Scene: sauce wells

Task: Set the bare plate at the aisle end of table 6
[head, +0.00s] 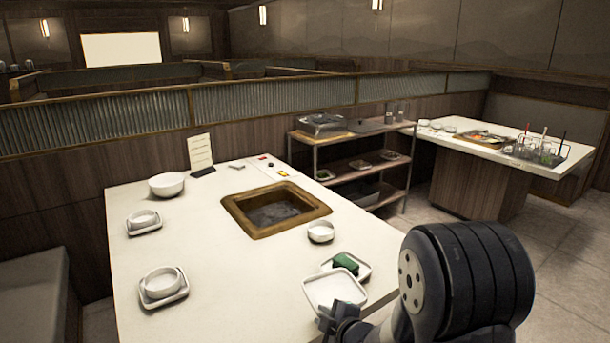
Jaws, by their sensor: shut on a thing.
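A bare white square plate (334,289) is at the near right end of the white table (205,300). My gripper (328,315) is at the plate's near edge, shut on it; the fingertips are partly hidden behind my arm. I cannot tell whether the plate touches the tabletop or is just above it. Right behind it, partly covered by it, is another white plate (362,270) with a dark green folded thing (346,263) on it. No table number can be read.
A sunken grill (275,208) is mid-table. A small bowl (321,232), a larger bowl (166,185) and two bowls on plates (144,219) (161,283) stand around it. A shelf cart (355,164) and a second table (505,150) with condiments are behind. The tabletop's near middle is clear.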

